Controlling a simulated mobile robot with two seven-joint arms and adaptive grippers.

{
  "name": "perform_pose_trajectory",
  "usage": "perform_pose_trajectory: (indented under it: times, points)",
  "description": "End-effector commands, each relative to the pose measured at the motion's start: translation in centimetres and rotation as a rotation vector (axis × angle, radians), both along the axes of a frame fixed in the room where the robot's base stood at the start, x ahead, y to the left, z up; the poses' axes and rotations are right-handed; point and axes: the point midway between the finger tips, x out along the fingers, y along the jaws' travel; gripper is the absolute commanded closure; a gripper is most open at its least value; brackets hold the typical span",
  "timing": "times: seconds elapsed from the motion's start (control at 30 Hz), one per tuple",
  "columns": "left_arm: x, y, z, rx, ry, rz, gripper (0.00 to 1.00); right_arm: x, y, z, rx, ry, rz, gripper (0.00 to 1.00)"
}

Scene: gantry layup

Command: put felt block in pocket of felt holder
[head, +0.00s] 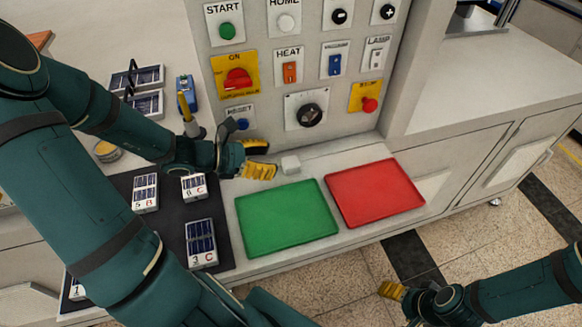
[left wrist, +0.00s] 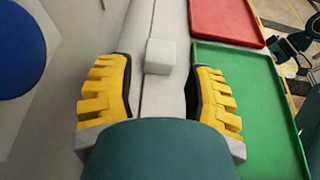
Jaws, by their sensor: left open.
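A small pale grey block (head: 291,164), which looks like the felt block, sits on the light ledge at the foot of the control panel, just behind the green tray. My left gripper (head: 264,158) is open and empty, with its yellow fingers to the left of the block and pointing toward it. In the left wrist view the block (left wrist: 160,56) lies ahead in the gap between the spread fingers (left wrist: 161,85), touching neither. I cannot make out a felt holder with a pocket for certain. My right gripper (head: 392,290) is low at the right over the floor; its opening is unclear.
A green tray (head: 286,219) and a red tray (head: 374,193) lie on the ledge. The control panel (head: 262,120) rises behind, with switches and knobs. A dark mat (head: 172,217) with several labelled cell packs is at left. A blue item (head: 187,96) stands behind my left arm.

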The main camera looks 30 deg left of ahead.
Motion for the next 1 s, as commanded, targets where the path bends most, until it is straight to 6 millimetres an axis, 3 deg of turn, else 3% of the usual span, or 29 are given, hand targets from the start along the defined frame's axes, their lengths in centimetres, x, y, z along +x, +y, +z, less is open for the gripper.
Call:
perform_pose_trajectory:
  times: [0.33, 0.5, 0.77, 0.87, 1.0]
  points:
    - [2.3, -2.2, -2.5, -0.005, -0.001, -0.001, 0.47, 0.3, 0.0, -2.1, -0.001, -0.006, 0.000, 0.27]
    - [3.4, -3.1, -2.8, -0.001, -0.001, -0.001, 0.47, 0.4, 0.0, -2.6, -0.001, -0.010, -0.002, 0.27]
    - [3.5, -3.2, -2.7, 0.000, 0.000, 0.000, 0.47, 0.4, 0.0, -2.5, -0.002, -0.011, -0.001, 0.27]
    - [3.5, -3.2, -2.7, 0.000, 0.000, 0.000, 0.75, 0.4, 0.0, -2.5, -0.002, -0.011, -0.001, 0.27]
    - [3.5, -3.2, -2.7, 0.000, 0.000, 0.000, 0.76, 0.4, 0.0, -2.5, -0.002, -0.011, -0.002, 0.27]
